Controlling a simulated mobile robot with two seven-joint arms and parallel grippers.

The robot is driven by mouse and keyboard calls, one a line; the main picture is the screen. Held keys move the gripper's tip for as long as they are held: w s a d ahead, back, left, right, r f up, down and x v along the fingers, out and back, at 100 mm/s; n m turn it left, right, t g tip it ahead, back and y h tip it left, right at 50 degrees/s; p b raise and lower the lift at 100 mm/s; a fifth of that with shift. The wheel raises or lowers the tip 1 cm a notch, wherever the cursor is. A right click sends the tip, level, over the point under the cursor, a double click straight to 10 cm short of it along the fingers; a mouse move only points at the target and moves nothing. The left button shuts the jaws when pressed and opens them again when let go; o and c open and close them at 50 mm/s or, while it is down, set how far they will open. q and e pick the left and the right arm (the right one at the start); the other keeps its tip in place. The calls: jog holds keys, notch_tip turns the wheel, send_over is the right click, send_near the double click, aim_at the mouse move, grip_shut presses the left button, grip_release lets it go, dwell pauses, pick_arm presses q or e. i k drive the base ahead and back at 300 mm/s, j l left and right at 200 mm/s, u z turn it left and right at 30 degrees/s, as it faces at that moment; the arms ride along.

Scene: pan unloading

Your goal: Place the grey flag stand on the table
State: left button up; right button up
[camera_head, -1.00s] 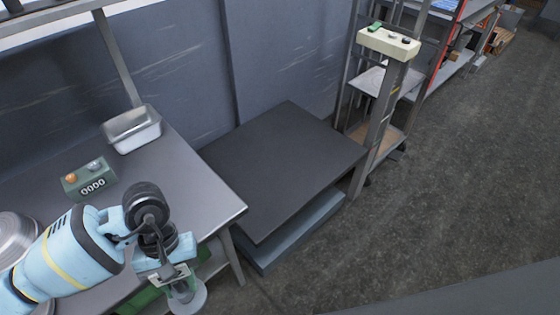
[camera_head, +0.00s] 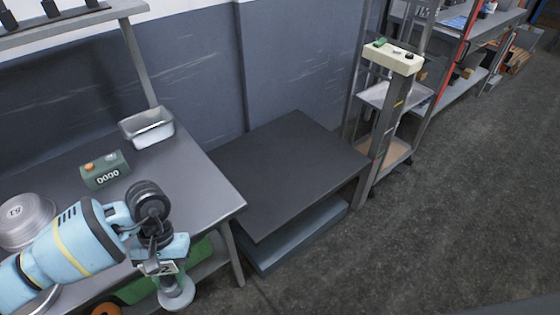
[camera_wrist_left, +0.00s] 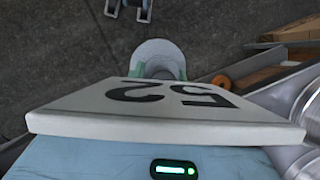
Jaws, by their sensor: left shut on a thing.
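My left gripper (camera_head: 163,262) is shut on the grey flag stand (camera_head: 176,296). It holds the stand upright off the front edge of the table (camera_head: 188,178), with the round base hanging below the tabletop's height. The fingers are mostly hidden behind the plate.
On the table are a green counter box (camera_head: 105,170) reading 0000, a metal tray (camera_head: 147,130) and round metal pans (camera_head: 25,218). The table's right front part is bare. A dark empty platform (camera_head: 290,165) stands to its right, and a post with a button box (camera_head: 393,58) beyond.

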aim_at(289, 167)
jog(key=i+l, duration=0.15)
jog(key=l, duration=0.2)
jog(key=i+l+u, duration=0.1)
jog(key=i+l, duration=0.2)
jog(key=l, duration=0.35)
jog(key=i+l+u, duration=0.1)
jog(key=l, duration=0.25)
jog(key=i+l, duration=0.2)
jog(key=l, duration=0.15)
jog(key=i+l+u, duration=0.1)
jog(key=l, duration=0.25)
jog(key=i+l, duration=0.2)
jog(key=l, duration=0.2)
jog(key=i+l+u, duration=0.15)
jog(key=i+l, duration=0.25)
jog(key=l, duration=0.15)
jog(key=i+l, duration=0.15)
jog(key=i, duration=0.15)
jog(key=i+l+u, duration=0.1)
jog(key=i+l, duration=0.05)
jog(key=i, duration=0.15)
